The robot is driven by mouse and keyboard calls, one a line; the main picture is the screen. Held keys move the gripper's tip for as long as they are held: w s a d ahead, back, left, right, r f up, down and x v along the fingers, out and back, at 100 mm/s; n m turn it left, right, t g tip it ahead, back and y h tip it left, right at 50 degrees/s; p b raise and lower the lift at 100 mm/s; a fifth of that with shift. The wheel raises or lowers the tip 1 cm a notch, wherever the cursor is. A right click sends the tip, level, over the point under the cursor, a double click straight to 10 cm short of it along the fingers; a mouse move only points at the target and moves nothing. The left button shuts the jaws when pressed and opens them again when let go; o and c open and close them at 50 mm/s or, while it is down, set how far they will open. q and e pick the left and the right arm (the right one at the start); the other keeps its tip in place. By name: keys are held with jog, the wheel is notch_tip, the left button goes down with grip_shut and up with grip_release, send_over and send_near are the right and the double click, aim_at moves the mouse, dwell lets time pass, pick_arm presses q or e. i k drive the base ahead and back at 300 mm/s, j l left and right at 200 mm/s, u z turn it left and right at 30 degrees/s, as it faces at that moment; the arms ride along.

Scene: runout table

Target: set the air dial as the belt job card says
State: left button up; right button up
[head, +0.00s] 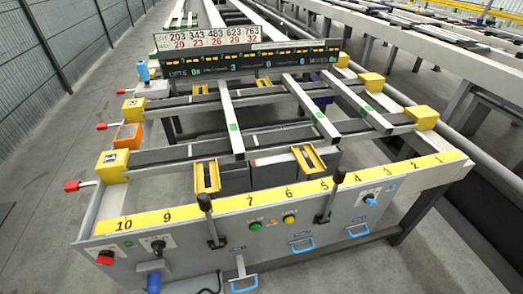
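A blue knob (370,199) sits on the right part of the grey front panel. A black rotary knob (158,246) on a white plate sits at the panel's left. I cannot read which one is the air dial, nor their settings. A white card (207,37) at the back shows 203, 343, 483, 623, 763 over 20, 23, 26, 29, 32; I cannot tell if it is the belt job card. Below it is a dark display board (250,60) with small green and white characters. Neither of my grippers shows.
A yellow strip (270,194) numbered 1 to 10 tops the panel (330,225). Two black levers (211,222) (331,196) stand in front of it. A red button (105,258), green and yellow buttons and blue handles are on the panel. Metal bars lie across the table.

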aim_at(368, 198)
jog(key=u, duration=4.4)
jog(key=k+z, duration=0.8)
jog(key=k+l+z, duration=0.4)
jog(key=k, duration=0.15)
jog(key=k+l+z, duration=0.25)
jog(key=k+z, duration=0.15)
jog(key=k+l+z, duration=0.4)
jog(key=i+l, duration=0.05)
